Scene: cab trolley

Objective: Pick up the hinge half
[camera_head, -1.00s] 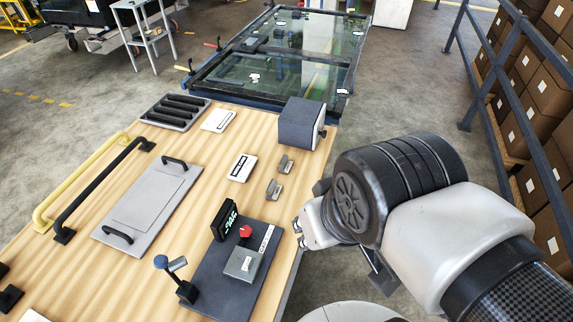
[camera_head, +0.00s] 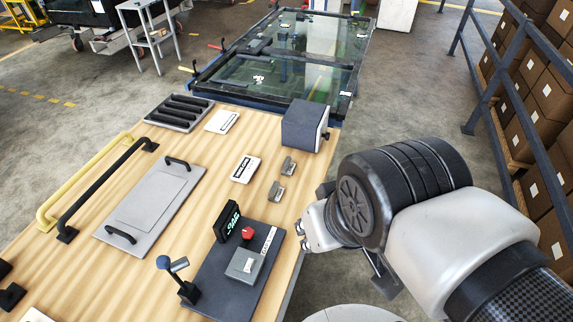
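Two small grey metal pieces that look like hinge halves lie on the wooden table (camera_head: 206,211). The farther hinge half (camera_head: 288,166) is near the dark grey box, and the nearer hinge half (camera_head: 276,191) is just in front of it. I cannot tell which one the task means. My gripper (camera_head: 302,236) is at the table's right edge, to the right of and nearer than both pieces, apart from them. Its fingers are small and partly hidden by my wrist, so its opening is unclear. Nothing is seen held in it.
A dark grey box (camera_head: 304,126) stands behind the hinge halves. A white label card (camera_head: 245,168) lies left of them. A dark base plate (camera_head: 226,262) with a display and red knob is near my gripper. A grey panel with handles (camera_head: 150,205) lies left.

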